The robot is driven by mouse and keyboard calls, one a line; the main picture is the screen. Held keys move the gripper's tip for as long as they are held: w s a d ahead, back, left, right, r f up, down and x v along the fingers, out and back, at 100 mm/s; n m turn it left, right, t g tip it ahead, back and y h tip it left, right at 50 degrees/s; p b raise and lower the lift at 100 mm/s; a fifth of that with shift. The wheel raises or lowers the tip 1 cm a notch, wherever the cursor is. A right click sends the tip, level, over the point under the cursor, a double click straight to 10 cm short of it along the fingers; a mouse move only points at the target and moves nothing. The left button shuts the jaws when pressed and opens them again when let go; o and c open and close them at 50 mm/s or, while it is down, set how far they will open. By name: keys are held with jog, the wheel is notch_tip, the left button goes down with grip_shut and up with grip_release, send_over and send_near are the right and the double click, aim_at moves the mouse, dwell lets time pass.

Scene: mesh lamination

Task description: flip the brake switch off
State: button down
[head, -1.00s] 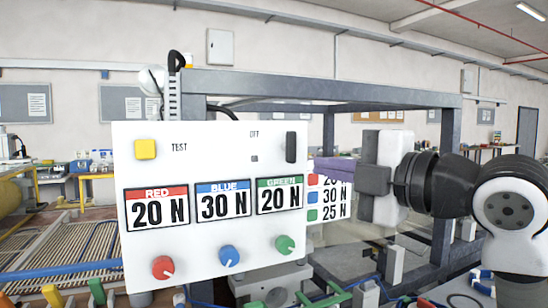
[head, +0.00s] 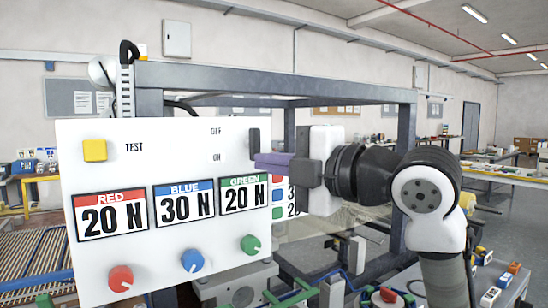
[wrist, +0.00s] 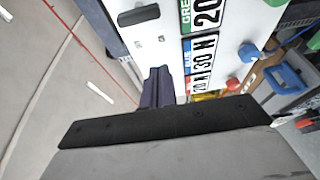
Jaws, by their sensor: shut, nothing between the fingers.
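The brake switch (head: 254,143) is a black upright lever at the upper right of the white control panel (head: 140,260), beside the labels OFF and ON. Which way it is set I cannot tell. It also shows as a black bar in the wrist view (wrist: 139,15). My gripper (head: 259,160) has purple fingers, shut and empty, pointing left at the panel. In the head view the fingertips overlap the switch's lower end; I cannot tell whether they touch it. In the wrist view the fingers (wrist: 157,85) stand a little apart from the switch.
The panel also bears a yellow TEST button (head: 94,150), three force displays, and red (head: 121,278), blue (head: 192,260) and green (head: 251,245) knobs. A grey metal frame (head: 270,80) stands behind. A small label sheet is partly hidden behind my fingers.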

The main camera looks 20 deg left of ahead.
aim_at(255, 145)
jog(key=w+a+p, duration=0.3)
jog(key=w+a, duration=0.2)
jog(key=shift+w+p, duration=0.3)
jog(key=shift+p, duration=0.1)
jog(key=shift+s+d, duration=0.1)
dwell(0.3)
jog(key=shift+f, duration=0.1)
dwell(0.5)
